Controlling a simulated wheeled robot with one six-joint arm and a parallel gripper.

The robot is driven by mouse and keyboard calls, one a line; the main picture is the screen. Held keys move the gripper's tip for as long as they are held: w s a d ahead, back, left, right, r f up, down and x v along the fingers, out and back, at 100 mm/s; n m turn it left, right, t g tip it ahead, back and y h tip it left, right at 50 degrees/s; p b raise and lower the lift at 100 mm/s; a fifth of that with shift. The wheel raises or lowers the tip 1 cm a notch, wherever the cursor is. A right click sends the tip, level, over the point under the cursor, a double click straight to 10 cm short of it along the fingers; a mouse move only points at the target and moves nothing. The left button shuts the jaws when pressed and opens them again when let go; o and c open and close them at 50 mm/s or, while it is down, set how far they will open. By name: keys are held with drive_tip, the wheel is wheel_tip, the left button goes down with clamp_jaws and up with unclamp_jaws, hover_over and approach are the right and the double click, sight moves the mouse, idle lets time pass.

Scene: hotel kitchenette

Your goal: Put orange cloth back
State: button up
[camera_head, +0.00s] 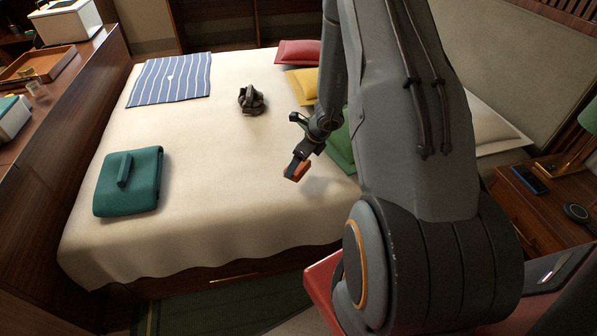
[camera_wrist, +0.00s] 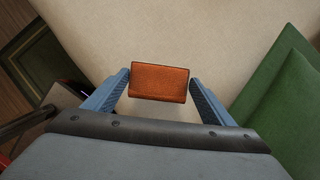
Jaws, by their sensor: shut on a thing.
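The orange cloth (camera_wrist: 159,83) shows in the wrist view as a small folded block between my two blue fingers. My gripper (camera_wrist: 158,88) is shut on it. In the head view my gripper (camera_head: 297,168) holds the orange cloth (camera_head: 297,172) over the right part of the cream bed, low near its surface. I cannot tell whether the cloth touches the bed. Part of the cloth is hidden by the fingers in the head view.
The middle of the bed is clear.

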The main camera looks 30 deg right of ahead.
sight(301, 167)
drive_tip(key=shift+f, duration=2.1)
drive_tip(key=o, duration=0.9)
